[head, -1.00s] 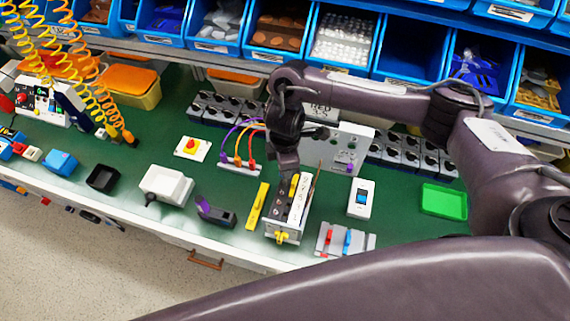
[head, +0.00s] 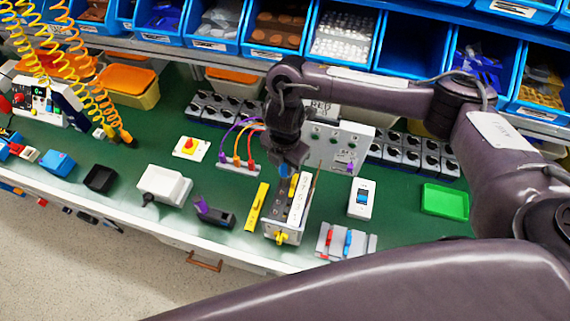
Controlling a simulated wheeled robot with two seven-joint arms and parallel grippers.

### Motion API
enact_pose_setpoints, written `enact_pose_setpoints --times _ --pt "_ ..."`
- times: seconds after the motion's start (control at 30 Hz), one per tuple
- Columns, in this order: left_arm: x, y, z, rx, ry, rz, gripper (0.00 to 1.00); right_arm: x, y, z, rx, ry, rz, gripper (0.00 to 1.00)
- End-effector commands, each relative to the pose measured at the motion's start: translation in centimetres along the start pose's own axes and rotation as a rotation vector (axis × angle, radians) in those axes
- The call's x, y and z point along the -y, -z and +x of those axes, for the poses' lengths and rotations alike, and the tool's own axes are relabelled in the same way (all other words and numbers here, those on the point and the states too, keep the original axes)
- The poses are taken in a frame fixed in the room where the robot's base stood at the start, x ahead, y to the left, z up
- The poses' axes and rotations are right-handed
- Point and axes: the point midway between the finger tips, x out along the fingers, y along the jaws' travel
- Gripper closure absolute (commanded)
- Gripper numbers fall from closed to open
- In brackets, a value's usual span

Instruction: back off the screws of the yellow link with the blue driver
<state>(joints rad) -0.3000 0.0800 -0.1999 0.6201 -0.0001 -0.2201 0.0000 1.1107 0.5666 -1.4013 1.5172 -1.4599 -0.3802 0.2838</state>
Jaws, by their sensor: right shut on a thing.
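My right gripper (head: 290,157) is over the back end of a grey terminal block (head: 284,231) near the bench's front edge. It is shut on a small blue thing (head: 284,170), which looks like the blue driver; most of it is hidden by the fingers. A yellow link (head: 293,187) shows on top of the block, just below the gripper. Its screws are too small to make out, and I cannot tell whether the driver's tip touches one. My left gripper is not in view.
A yellow strip (head: 256,207) lies left of the block. A grey holder with red and blue handles (head: 346,250) is at its right front. A white box with a blue display (head: 362,199) and a green tray (head: 444,201) lie further right. A panel (head: 340,143) stands behind.

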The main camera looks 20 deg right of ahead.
Motion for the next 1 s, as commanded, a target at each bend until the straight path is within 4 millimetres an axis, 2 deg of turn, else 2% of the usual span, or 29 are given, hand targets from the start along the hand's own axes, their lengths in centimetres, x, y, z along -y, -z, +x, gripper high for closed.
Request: enact_pose_setpoints --times 0.1,0.4,0.73,1.0 --pt "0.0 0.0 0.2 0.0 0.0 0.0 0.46 0.1 0.0 0.1 -0.001 0.002 -0.069 1.0" --pt "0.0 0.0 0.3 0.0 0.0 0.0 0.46 0.0 0.1 0.1 -0.001 0.001 -0.094 1.0" --pt "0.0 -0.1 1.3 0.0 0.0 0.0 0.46 -0.1 0.1 0.1 -0.001 -0.001 -0.456 1.0" --pt "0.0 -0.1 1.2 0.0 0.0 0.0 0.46 0.0 0.1 0.0 -0.001 0.0 -0.474 1.0"
